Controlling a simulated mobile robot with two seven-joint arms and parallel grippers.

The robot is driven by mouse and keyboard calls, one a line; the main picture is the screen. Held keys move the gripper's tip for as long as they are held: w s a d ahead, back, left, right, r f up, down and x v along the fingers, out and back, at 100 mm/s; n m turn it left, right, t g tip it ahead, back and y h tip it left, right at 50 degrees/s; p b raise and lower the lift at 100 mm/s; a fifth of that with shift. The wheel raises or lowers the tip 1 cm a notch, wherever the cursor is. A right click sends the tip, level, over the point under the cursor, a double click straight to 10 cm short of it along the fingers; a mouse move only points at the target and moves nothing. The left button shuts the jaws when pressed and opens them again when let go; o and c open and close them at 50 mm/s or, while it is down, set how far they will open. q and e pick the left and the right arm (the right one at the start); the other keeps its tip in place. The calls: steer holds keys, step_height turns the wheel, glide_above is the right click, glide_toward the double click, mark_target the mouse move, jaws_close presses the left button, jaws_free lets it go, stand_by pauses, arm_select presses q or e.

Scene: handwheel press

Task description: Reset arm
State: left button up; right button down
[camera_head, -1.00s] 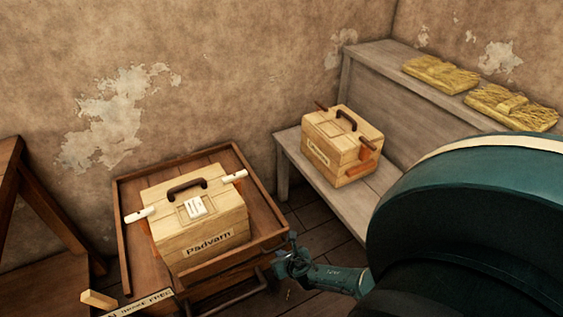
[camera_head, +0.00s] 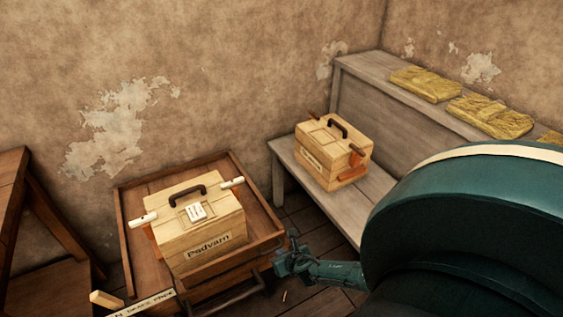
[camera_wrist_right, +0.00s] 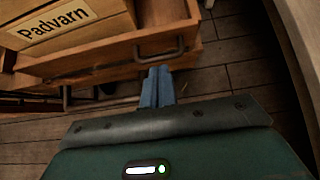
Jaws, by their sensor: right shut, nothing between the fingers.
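My right gripper (camera_head: 286,262) is low at the right front of the wooden cart, beside its edge. In the right wrist view its blue fingers (camera_wrist_right: 157,86) are together, with nothing between them. They point toward the cart's metal handle (camera_wrist_right: 160,50), and I cannot tell if they touch it. My teal right arm (camera_head: 470,235) fills the lower right of the head view. My left gripper is not in view.
A wooden box labelled Padvarn (camera_head: 197,225) sits on the cart (camera_head: 128,225). A second wooden box (camera_head: 333,155) stands on the grey bench (camera_head: 372,205). Yellow bundles (camera_head: 425,84) lie on the upper ledge. A wooden frame (camera_head: 45,215) stands at left. Plank floor shows between cart and bench.

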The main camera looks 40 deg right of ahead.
steer(key=shift+w+r+p, duration=0.15)
steer(key=shift+r+p, duration=0.3)
steer(key=shift+r, duration=0.55)
steer(key=shift+w+r+p, duration=0.1)
steer(key=shift+r+p, duration=0.3)
steer(key=shift+r, duration=0.55)
steer(key=s+a+r+m+g, duration=0.1)
steer(key=s+a+r+m, duration=0.2)
steer(key=a+r+m, duration=0.35)
steer(key=s+a+r+m+g, duration=0.1)
steer(key=s+a+r+m, duration=0.25)
steer(key=a+m, duration=0.55)
steer(key=s+a+r+m+g+y, duration=0.2)
steer(key=s+r+m+g+y, duration=0.15)
steer(key=s+r+m, duration=1.15)
steer(key=w+a+f+t+y, duration=0.1)
steer(key=w+a+f+t, duration=0.1)
steer(key=f, duration=0.3)
steer(key=w+a+f+t, duration=0.3)
steer(key=w+f, duration=0.1)
steer(key=f, duration=0.2)
steer(key=shift+w+f+t+y, duration=0.15)
steer(key=shift+w+t+y, duration=0.2)
